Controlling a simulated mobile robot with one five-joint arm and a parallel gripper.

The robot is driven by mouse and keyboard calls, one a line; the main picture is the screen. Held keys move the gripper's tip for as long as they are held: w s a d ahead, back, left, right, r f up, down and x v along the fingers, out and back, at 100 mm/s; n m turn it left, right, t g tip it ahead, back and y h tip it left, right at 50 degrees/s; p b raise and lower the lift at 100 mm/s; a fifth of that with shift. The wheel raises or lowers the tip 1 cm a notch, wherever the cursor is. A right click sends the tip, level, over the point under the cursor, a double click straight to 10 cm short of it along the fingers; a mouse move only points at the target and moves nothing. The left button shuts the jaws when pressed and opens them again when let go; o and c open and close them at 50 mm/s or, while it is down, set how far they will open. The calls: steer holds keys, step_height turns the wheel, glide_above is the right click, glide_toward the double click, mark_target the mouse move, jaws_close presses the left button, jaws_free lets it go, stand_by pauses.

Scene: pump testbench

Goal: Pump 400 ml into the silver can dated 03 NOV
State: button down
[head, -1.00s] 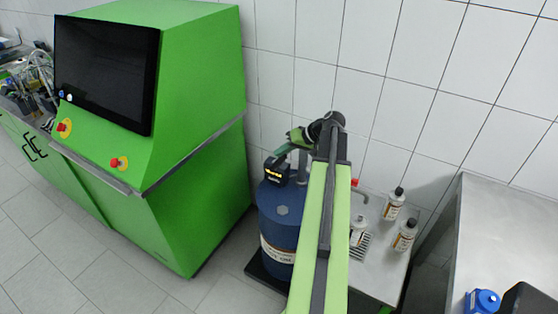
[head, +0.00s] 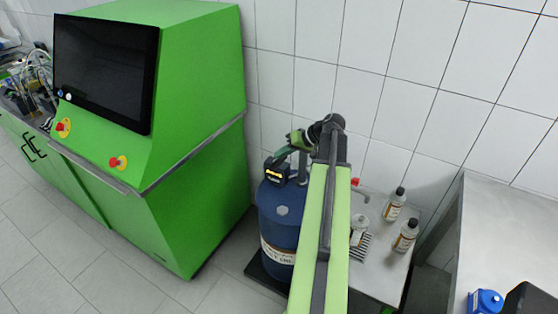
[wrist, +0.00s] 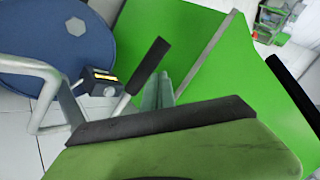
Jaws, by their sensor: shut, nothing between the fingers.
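The blue drum (head: 281,222) stands left of my arm in the head view, and its top shows at the upper left of the wrist view (wrist: 40,45). A dark pump unit (head: 277,172) with a lit yellow display sits on it; it also shows in the wrist view (wrist: 102,82). My gripper (head: 281,153) is shut and empty, just above the pump unit. Whether it touches the unit is unclear. One silver can (head: 358,231) with a white label stands by a drip grate, partly behind my arm.
A large green cabinet (head: 195,190) with a black screen and red buttons fills the left. A tiled wall is close behind. A grey table (head: 500,215) with a blue object (head: 486,301) is at the right. A curved metal pipe (wrist: 38,95) crosses the wrist view's left.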

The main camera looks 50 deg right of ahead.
step_height(320, 180, down, 9)
steer(key=b, duration=0.8)
steer(key=shift+s+a+b, duration=0.15)
steer(key=shift+a+b, duration=0.2)
steer(key=shift+a, duration=0.1)
stand_by(6.3)
